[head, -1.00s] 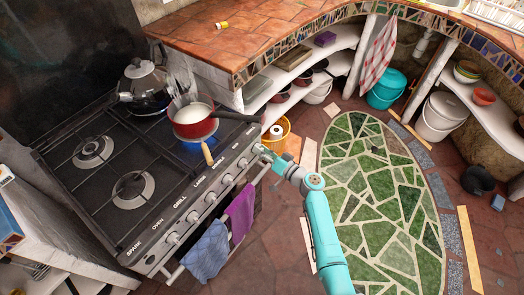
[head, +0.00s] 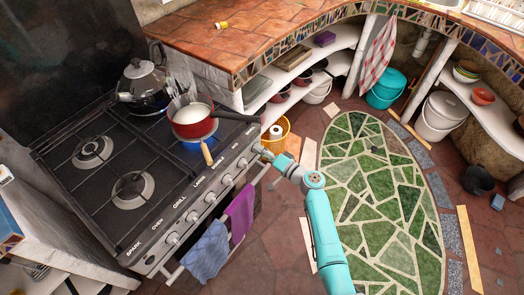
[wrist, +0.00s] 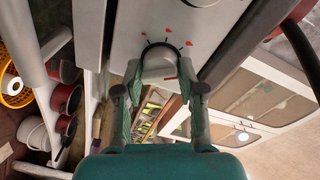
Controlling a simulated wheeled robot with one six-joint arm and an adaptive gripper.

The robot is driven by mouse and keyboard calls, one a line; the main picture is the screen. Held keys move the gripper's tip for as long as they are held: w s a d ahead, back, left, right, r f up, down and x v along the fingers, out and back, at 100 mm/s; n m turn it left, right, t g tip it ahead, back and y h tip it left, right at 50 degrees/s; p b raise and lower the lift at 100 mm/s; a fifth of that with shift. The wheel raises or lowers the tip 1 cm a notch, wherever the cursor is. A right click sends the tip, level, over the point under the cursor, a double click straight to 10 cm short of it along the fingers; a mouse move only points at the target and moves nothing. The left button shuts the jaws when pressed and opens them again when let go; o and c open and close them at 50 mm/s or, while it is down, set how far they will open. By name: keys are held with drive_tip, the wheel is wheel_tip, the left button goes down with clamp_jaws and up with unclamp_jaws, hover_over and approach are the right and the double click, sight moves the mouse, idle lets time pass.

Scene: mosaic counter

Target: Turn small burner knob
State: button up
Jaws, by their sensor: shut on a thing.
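The stove knob (wrist: 158,66) is a round silver knob with a dark rim on the grey front panel, in the upper middle of the wrist view. Red marks surround it on the panel, and a short red line shows at its near edge. My gripper (wrist: 157,100) has its two teal fingers on either side of the knob and is shut on it. In the head view my gripper (head: 263,152) is at the right end of the stove's knob row, and it hides most of that knob. A blue glow shows under the red pot (head: 193,122).
The red pot's dark handle sticks out over the panel close to my gripper. A kettle (head: 141,85) stands behind on the stove (head: 70,185). Purple (head: 240,212) and blue (head: 207,250) towels hang from the front rail.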

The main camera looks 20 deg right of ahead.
drive_tip(key=m, duration=0.6)
drive_tip(key=shift+w+r+g, duration=0.1)
drive_tip(key=shift+g, duration=0.2)
drive_tip(key=shift+m+y, duration=0.3)
drive_tip(key=o, duration=1.1)
drive_tip(key=v, duration=1.2)
drive_tip(key=shift+r, duration=0.1)
